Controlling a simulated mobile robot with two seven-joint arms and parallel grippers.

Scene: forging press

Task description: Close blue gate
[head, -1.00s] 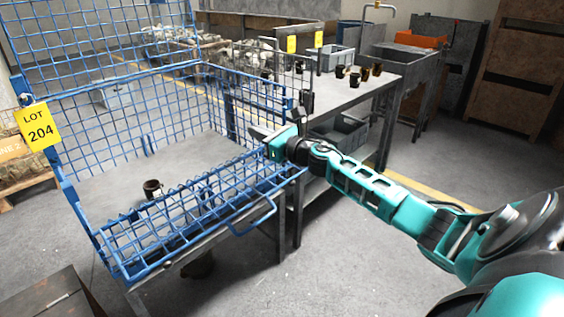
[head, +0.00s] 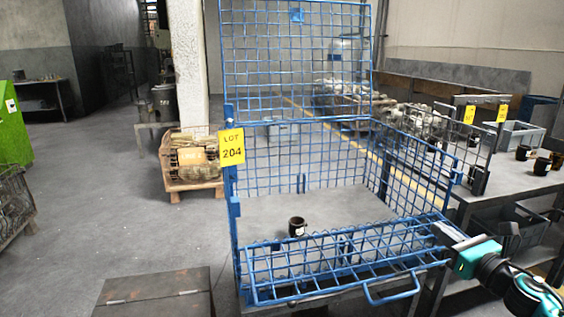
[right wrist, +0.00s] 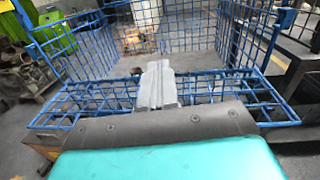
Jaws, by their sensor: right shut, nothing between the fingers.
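The blue wire cage (head: 300,160) has a yellow "LOT 204" tag (head: 231,147) on its left post. Its front mesh gate (head: 340,262) is folded down and lies nearly flat along the cage's front edge, with a loop handle (head: 392,292) at the front. The gate also shows in the right wrist view (right wrist: 90,98). My right gripper (head: 450,236) is shut and empty at the gate's right end; in the right wrist view its fingers (right wrist: 157,84) point over the gate toward the cage interior. Contact cannot be told. My left gripper is out of view.
A black cup (head: 297,227) stands on the cage floor. A tall blue mesh panel (head: 295,50) rises behind. A grey bench (head: 510,185) with cups stands at right. A dark metal box (head: 157,292) is at front left. The floor at left is mostly clear.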

